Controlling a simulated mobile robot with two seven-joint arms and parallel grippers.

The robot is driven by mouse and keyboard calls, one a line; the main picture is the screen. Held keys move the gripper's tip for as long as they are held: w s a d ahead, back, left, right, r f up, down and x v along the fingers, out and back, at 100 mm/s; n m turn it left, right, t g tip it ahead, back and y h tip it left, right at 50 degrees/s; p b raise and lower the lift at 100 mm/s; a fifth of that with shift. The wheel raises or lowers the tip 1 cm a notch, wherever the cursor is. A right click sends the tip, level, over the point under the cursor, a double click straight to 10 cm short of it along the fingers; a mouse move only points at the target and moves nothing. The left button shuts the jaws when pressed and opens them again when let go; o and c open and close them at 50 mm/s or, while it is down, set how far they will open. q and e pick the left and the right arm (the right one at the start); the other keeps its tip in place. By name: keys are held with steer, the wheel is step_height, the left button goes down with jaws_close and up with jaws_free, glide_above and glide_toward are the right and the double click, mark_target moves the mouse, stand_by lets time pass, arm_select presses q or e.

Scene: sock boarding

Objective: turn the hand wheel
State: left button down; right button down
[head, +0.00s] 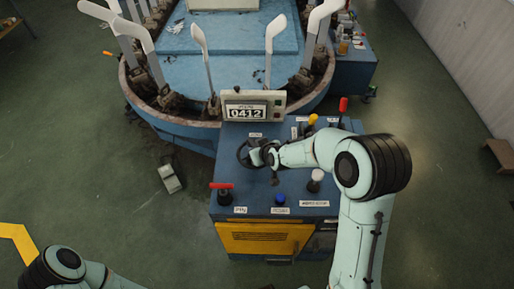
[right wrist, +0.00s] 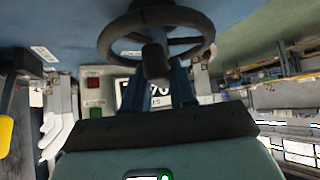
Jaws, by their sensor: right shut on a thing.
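The black hand wheel (head: 242,157) is on top of the blue control cabinet, below the display, partly covered by my right gripper (head: 262,157) in the head view. In the right wrist view the wheel's dark rim and spokes (right wrist: 204,42) fill the upper middle. There, my right gripper (right wrist: 156,75) is shut on the wheel's dark handle knob (right wrist: 155,60), at the near side of the rim. Part of my left arm shows at the bottom left of the head view; its gripper is out of sight.
A display reading 0412 (head: 247,112) stands behind the wheel. The cabinet top also has a red lever (head: 221,186), a blue knob (head: 280,199), a white knob (head: 317,175) and a yellow knob (head: 312,119). Behind is a round machine with white foot-shaped boards (head: 274,35).

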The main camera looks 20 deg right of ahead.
steer(key=c, duration=1)
jaws_free()
steer(key=shift+s+r, duration=0.1)
steer(key=p+v, duration=0.1)
steer(key=v, duration=0.5)
steer(key=shift+r, duration=0.3)
arm_select(q)
steer(key=w+r+p, duration=0.4)
steer(key=w+r, duration=0.2)
steer(key=shift+w+r+t, duration=0.2)
steer(key=shift+r+t, duration=0.2)
arm_select(e)
steer(key=v, duration=0.6)
steer(key=shift+s, duration=0.4)
